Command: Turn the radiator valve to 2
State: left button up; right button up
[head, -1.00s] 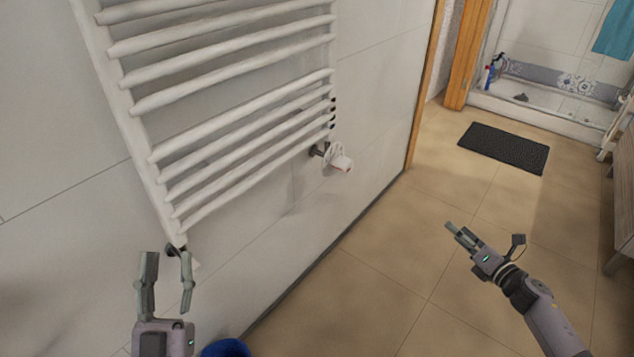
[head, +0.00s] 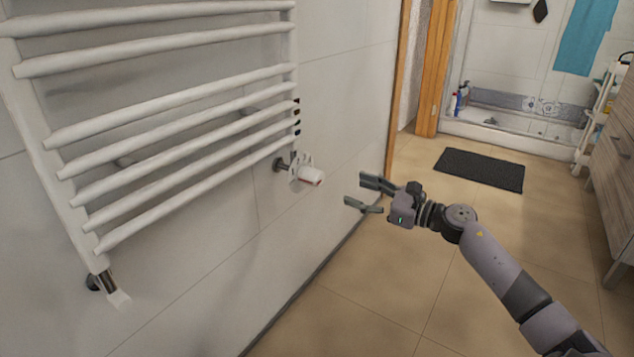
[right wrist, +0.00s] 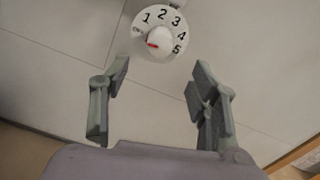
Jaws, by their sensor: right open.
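The radiator valve (head: 310,176) is a white knob with a white numbered dial at the lower right corner of the white towel radiator (head: 180,145). In the right wrist view the valve (right wrist: 160,42) faces me, with numbers 1 to 5 around its upper and right side. Its red mark points left, near a small symbol below the 1. My right gripper (head: 358,191) is open and empty, to the right of the knob and apart from it. In the right wrist view the knob sits just beyond the open fingertips (right wrist: 160,69), roughly centred between them. My left gripper is out of view.
The tiled wall (head: 345,110) runs behind the valve to a wooden door frame (head: 397,100). A dark mat (head: 480,169) lies farther back. The floor right of the wall is clear.

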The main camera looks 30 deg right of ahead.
aim_at(321, 178)
jog(key=b+x, duration=0.2)
jog(key=x, duration=1)
jog(key=shift+w, duration=0.1)
jog(key=shift+c, duration=0.3)
jog(key=c, duration=1.1)
